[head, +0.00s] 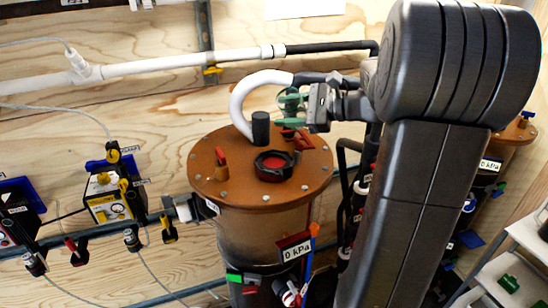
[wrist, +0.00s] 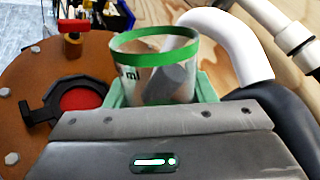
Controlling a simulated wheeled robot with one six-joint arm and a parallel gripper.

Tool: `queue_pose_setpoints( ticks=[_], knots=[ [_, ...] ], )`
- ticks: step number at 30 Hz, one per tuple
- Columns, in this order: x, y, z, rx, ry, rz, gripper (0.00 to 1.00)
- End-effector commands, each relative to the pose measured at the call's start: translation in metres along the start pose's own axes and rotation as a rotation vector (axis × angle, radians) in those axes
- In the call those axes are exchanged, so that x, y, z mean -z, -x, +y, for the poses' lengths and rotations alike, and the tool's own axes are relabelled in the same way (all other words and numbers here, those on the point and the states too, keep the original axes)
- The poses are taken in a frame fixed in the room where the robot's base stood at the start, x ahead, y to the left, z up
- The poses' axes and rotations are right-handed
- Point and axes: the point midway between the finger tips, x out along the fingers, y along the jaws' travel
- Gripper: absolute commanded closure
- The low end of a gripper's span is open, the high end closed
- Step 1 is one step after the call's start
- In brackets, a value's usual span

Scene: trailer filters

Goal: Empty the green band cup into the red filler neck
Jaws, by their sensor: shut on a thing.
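The green band cup (wrist: 156,42) is clear, with a green band at its rim and "ml" on its side. My gripper (wrist: 158,97) is shut on it, with green finger pads on either side. A grey shape shows in or through the cup; I cannot tell which. In the head view the cup (head: 291,100) is small, held above the right back part of the tank lid. The red filler neck (head: 273,165), a red disc in a black ring, is on the brown lid below the cup. In the wrist view the neck (wrist: 82,98) is left of the cup, apart from it.
The brown lid (head: 225,180) also carries a black upright cylinder (head: 260,128), a red-handled valve (head: 220,160) and bolts. A white curved hose (head: 240,100) rises close behind the cup. A white pipe (head: 160,65) runs along the wooden wall. A yellow device (head: 108,200) hangs at left.

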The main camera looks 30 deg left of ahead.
Motion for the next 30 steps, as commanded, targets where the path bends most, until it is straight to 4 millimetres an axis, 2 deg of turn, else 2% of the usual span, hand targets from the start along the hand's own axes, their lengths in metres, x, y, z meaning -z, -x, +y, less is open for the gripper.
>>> queue_pose_setpoints(
  ticks=[12, 20, 23, 30],
  knots=[
    [0.016, 0.010, -0.022, 0.004, -0.386, -0.173, 0.78],
    [0.021, 0.011, -0.026, 0.004, -0.520, -0.233, 0.78],
    [0.018, 0.013, -0.029, 0.004, -0.537, -0.241, 0.78],
    [-0.004, 0.019, -0.044, 0.004, -0.540, -0.244, 0.78]
  ],
)
